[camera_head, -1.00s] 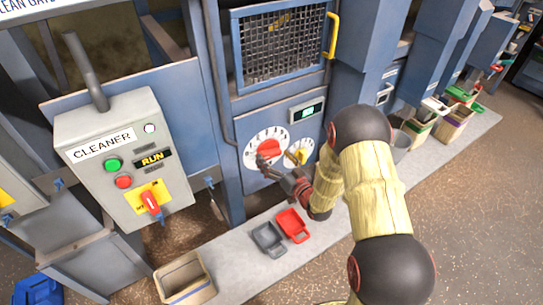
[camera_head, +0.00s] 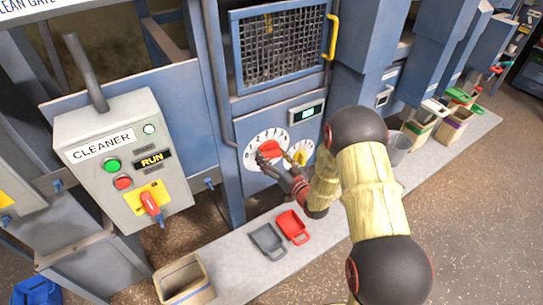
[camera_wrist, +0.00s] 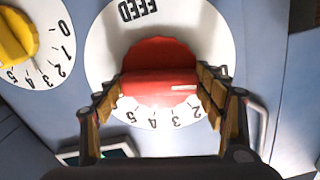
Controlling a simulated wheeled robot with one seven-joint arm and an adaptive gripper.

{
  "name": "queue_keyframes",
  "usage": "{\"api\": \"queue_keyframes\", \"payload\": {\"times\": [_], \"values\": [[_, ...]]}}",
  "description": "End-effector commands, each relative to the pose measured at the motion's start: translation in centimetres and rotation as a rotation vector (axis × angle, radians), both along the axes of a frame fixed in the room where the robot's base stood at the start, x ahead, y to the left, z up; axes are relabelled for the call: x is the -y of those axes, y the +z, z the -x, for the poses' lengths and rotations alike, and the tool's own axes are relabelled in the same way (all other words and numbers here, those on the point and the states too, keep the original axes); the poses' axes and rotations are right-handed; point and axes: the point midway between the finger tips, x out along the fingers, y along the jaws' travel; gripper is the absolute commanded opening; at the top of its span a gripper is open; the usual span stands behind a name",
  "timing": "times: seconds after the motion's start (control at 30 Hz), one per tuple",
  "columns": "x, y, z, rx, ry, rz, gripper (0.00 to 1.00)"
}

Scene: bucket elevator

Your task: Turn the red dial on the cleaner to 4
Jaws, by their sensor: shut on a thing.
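The red dial (camera_head: 268,148) sits on a round white number plate on the blue cleaner panel, under a small green display. The wrist view shows the red dial (camera_wrist: 160,58) upside down, with FEED above it and small numbers below. My gripper (camera_head: 276,158) reaches the dial from the lower right. In the wrist view my gripper (camera_wrist: 162,82) has a finger on each end of the dial's raised bar and is shut on it. A pale mark on the bar lies toward the right finger. That finger hides the plate beside it, so I cannot read the number there.
A yellow dial (camera_head: 301,155) sits close to the right of the red one. The grey CLEANER control box (camera_head: 120,160) stands at left, with a red switch on a yellow plate. Red (camera_head: 293,226) and dark grey (camera_head: 268,240) scoops lie on the ledge below.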

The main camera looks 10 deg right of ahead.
Motion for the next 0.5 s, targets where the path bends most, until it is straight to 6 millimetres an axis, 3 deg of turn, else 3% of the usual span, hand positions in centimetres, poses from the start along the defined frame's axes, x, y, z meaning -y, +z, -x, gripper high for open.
{"api": "queue_keyframes", "payload": {"times": [0.23,0.5], "values": [[0.03,0.18,-0.17,0.003,-0.001,0.001,0.45],[0.03,0.27,-0.23,-0.002,0.000,-0.023,0.44]]}}
